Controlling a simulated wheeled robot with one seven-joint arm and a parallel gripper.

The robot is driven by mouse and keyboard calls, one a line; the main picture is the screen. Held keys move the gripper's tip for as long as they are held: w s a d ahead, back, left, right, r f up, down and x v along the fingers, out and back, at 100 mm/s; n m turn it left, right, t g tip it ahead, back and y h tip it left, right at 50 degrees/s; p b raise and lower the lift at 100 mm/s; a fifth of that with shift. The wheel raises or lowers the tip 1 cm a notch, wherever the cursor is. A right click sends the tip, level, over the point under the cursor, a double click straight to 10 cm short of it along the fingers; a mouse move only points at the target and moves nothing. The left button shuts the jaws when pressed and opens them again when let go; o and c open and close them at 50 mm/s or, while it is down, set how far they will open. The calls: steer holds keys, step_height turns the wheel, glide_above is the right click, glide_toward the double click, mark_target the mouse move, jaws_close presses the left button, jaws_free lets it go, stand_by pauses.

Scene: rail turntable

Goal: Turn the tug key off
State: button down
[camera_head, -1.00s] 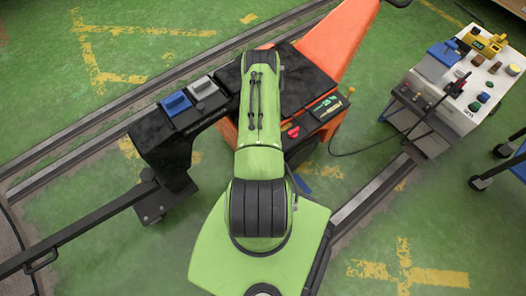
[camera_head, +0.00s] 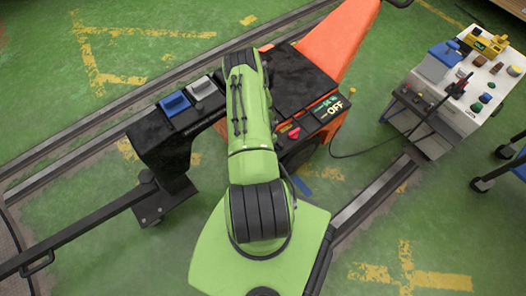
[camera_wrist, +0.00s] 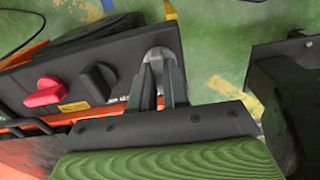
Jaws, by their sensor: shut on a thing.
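The orange tug (camera_head: 335,38) stands in the middle of the head view, with a black top and control panel. Its small display (camera_head: 331,108) reads OFF in white. In the wrist view the black panel holds a red knob (camera_wrist: 45,92), a black knob (camera_wrist: 98,81) and a grey, rounded key piece (camera_wrist: 158,54) at its right end. My gripper (camera_wrist: 158,72) is at this key, its two fingers close together and shut on it. The fingers cover most of the key. In the head view my green arm hides the gripper and key; the red knob (camera_head: 291,133) shows beside the arm.
A black coupling frame with a blue box (camera_head: 174,103) and a grey box (camera_head: 204,88) is left of my arm. A grey control cart (camera_head: 470,85) with buttons stands at the right, a cable running towards the tug. Rails cross the green floor.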

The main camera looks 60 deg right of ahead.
steer(key=shift+n, duration=0.4)
steer(key=c, duration=1.1)
jaws_free()
step_height(320, 180, up, 16)
steer(key=p, duration=0.5)
steer(key=shift+f, duration=0.15)
